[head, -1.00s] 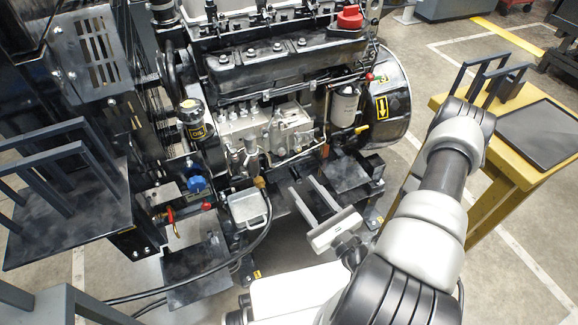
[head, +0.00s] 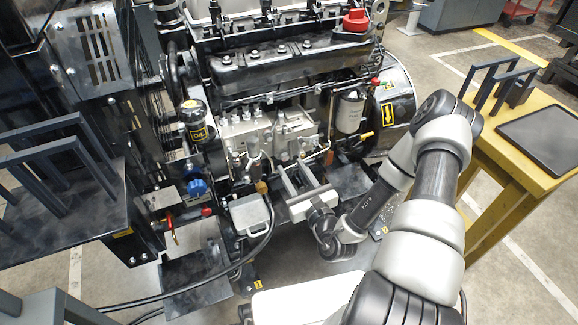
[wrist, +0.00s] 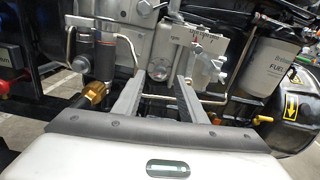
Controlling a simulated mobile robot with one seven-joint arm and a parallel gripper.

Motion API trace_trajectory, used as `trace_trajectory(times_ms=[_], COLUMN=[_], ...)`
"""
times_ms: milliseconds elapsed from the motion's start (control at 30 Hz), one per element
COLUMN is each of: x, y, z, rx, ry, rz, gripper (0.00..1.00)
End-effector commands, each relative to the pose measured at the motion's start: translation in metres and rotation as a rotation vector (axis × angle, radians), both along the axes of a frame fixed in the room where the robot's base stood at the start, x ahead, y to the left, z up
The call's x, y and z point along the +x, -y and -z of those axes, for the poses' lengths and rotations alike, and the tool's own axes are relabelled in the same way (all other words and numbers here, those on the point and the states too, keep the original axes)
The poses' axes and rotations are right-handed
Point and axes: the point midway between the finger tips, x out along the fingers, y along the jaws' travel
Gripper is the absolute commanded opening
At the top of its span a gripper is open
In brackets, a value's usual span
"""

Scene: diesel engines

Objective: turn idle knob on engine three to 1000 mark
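The engine (head: 290,60) stands ahead, with a light grey pump body (head: 243,130) on its near side. In the wrist view a plate with a scale and small "rpm" lettering (wrist: 197,38) is at upper centre. A pale grey knob-like part (wrist: 207,70) sits just below it; its pointer setting is too small to read. My gripper (head: 291,167) is in front of the pump's lower right side. In the wrist view its two fingers (wrist: 161,78) are apart with nothing held between them. The knob-like part is beyond and to the right of the right fingertip.
A brass fitting (wrist: 94,93) lies left of the fingers, with metal pipes close around. A white fuel filter (wrist: 270,65) is to the right. A grey box (head: 250,214) with a black cable is below left. A yellow table (head: 490,190) stands at right.

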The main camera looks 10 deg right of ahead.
Motion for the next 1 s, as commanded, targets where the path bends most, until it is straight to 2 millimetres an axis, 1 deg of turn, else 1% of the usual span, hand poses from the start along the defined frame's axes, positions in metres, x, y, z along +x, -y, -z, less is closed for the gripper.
trace_trajectory(times_ms=[33, 100, 200, 333, 567, 667, 700, 800, 1000], x=[0.008, 0.016, 0.025, 0.03, 0.03, 0.03, 0.03, 0.03, 0.03], y=[-0.002, -0.004, -0.005, -0.006, -0.006, -0.006, -0.006, -0.006, -0.006], z=[0.001, 0.001, 0.0, 0.0, 0.0, 0.0, 0.0, 0.0, 0.0], rx=[-0.002, -0.002, -0.002, 0.0, 0.0, 0.0, 0.0, 0.0, 0.008], ry=[0.002, 0.001, 0.002, 0.0, -0.001, -0.001, -0.001, -0.001, -0.003], rz=[-0.001, -0.002, 0.0, -0.001, 0.0, -0.001, -0.001, -0.001, -0.001], gripper=[0.38, 0.38, 0.38, 0.38, 0.38, 0.23, 0.16, 0.0, 0.0])
